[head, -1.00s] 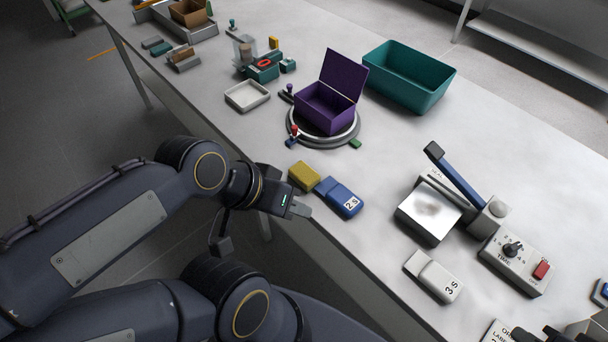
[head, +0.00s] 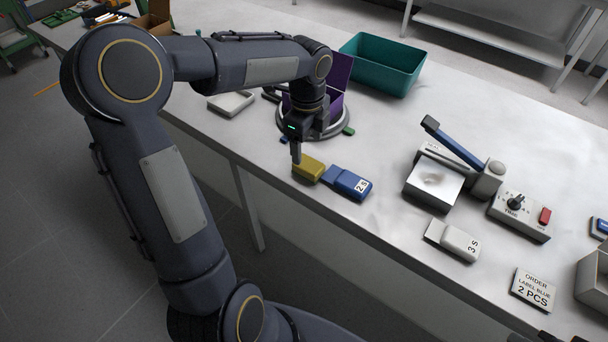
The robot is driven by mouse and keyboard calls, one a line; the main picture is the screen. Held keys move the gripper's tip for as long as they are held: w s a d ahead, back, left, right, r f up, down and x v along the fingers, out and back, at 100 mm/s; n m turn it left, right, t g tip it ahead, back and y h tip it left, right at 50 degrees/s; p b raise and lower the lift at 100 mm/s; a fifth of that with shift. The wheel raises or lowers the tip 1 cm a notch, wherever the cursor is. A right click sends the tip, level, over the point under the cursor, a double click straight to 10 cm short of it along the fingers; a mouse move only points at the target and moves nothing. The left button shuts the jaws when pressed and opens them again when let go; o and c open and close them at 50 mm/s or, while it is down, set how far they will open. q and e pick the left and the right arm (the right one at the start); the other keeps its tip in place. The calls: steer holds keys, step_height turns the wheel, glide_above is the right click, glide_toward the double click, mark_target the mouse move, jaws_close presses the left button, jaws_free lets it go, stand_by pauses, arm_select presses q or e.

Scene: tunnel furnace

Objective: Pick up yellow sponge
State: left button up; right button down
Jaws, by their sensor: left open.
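The yellow sponge (head: 309,169) lies on the table near its front edge, just left of a blue block pair. My left gripper (head: 298,156) points down at the sponge's left end, from above and behind. It is open, with one finger showing clearly beside the sponge. The other finger is hard to make out, and I cannot tell whether either touches the sponge. My right gripper is not in view.
The blue block marked 2 s (head: 349,183) sits close to the sponge's right side. The open purple box (head: 341,78) on its round base is behind my gripper. A teal bin (head: 384,66), a lever press (head: 436,183) and a timer box (head: 519,214) stand farther along.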

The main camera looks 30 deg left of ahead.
mark_target(308, 163)
arm_select(q)
steer(key=shift+w+f+m, duration=0.3)
steer(key=shift+f, duration=0.5)
step_height(308, 163, down, 7)
steer(key=shift+c, duration=0.4)
steer(key=c, duration=1)
